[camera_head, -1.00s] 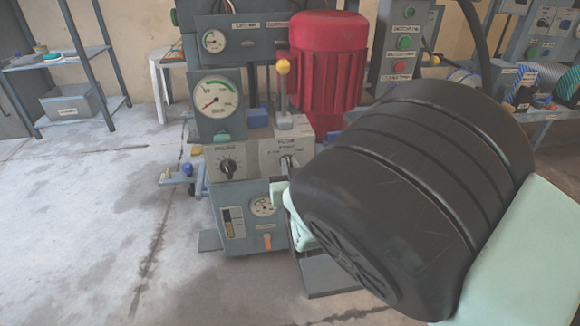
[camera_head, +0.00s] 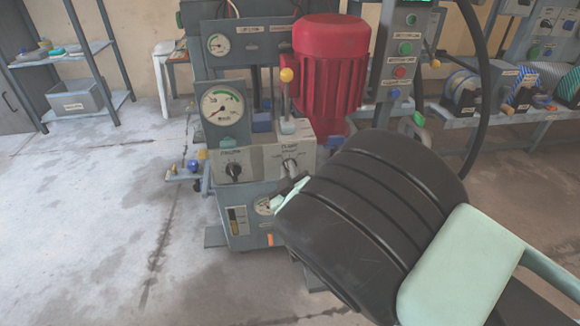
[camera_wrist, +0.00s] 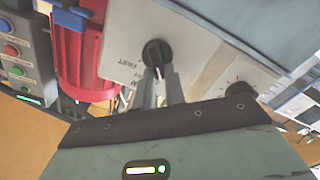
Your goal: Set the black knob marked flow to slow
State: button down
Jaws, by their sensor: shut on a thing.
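The black flow knob (camera_wrist: 157,52) sits on a pale panel in the wrist view, with the word FAST printed beside it; other lettering there is too small or partly covered to read. My gripper (camera_wrist: 159,78) has its two grey fingers shut on the knob. A small white mark shows on the knob between the fingers, pointing toward the palm. In the head view my gripper (camera_head: 291,172) reaches the right half of the machine's front panel (camera_head: 264,160). The flow knob is mostly hidden there by the fingers and my arm.
A second black knob (camera_head: 233,170) is on the panel's left half; it also shows in the wrist view (camera_wrist: 240,90). A round gauge (camera_head: 222,104) is above left. Floor at left is clear.

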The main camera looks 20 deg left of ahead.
jog(key=shift+a+n+p, duration=0.1)
jog(key=shift+n+p, duration=0.2)
jog(key=shift+n, duration=0.4)
jog(key=shift+s+f, duration=0.1)
jog(key=c, duration=1.5)
grip_release()
jog(key=shift+o, duration=0.2)
jog(key=p+v, duration=0.6)
jog(key=v, duration=1.1)
jog(key=shift+s, duration=0.1)
